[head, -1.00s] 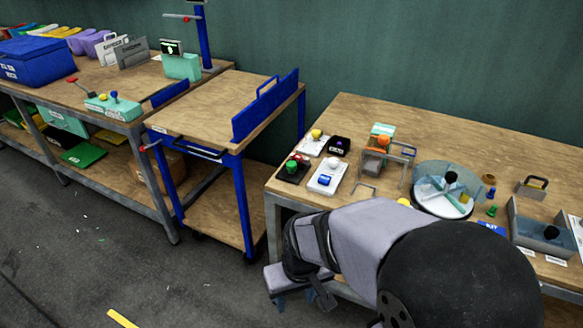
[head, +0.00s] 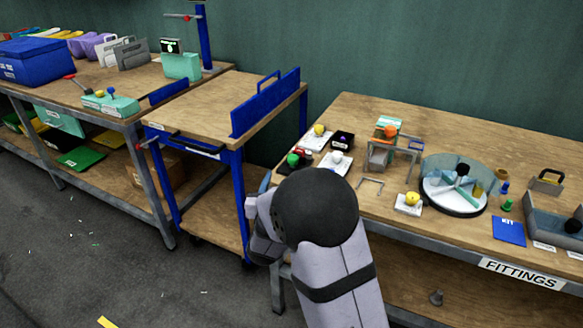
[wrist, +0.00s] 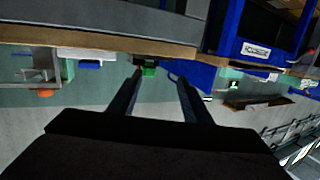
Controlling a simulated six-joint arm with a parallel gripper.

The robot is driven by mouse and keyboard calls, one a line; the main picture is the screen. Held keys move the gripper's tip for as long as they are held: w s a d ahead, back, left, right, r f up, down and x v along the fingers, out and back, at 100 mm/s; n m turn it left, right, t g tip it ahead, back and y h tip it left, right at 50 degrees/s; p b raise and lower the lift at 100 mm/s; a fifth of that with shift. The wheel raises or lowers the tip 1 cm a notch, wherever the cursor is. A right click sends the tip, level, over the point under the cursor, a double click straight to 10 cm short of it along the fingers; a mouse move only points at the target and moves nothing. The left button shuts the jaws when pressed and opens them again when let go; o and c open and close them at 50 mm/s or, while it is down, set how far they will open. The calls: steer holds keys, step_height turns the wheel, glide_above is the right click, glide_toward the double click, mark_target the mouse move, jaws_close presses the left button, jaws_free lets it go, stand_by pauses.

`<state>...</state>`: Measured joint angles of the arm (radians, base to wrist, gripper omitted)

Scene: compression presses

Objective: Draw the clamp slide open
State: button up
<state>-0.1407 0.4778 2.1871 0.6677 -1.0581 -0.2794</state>
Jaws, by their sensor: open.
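A fixture with a teal back block, an orange knob and a grey frame (head: 395,150) stands on the right bench in the head view. A grey U-shaped handle (head: 370,186) lies in front of it; I cannot tell for sure which part is the clamp slide. The fixture seems to show, upside down, at the left of the wrist view (wrist: 38,76). My gripper (wrist: 153,73) is open and empty, its two dark fingers apart, with a green knob (wrist: 150,71) beyond the tips. In the head view my arm hides the gripper.
Left of the fixture are small boxes with a yellow knob (head: 319,130), a white knob (head: 337,157) and a green knob (head: 293,159). A yellow-knobbed box (head: 409,203) and a round divided tray (head: 453,187) stand to the right. A blue-framed cart (head: 200,108) is left of the bench.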

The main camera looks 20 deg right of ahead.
mark_target(292, 160)
steer(key=shift+s+d+r+m+t+h, duration=0.15)
steer(key=shift+d+r+m+h, duration=0.1)
steer(key=shift+d+h, duration=0.25)
steer(key=shift+w+d+r+m+t+h, duration=0.15)
steer(key=shift+d+r+m+h, duration=0.15)
steer(key=shift+h, duration=0.2)
steer(key=shift+x, duration=3.55)
steer(key=shift+d+f, duration=0.1)
steer(key=shift+f, duration=0.05)
steer(key=shift+c, duration=0.2)
jaws_close()
steer(key=shift+s+a, duration=0.9)
steer(key=shift+a, duration=0.05)
steer(key=shift+d+f, duration=0.1)
steer(key=shift+c, duration=1.6)
jaws_free()
steer(key=o, duration=0.4)
steer(key=shift+c, duration=0.2)
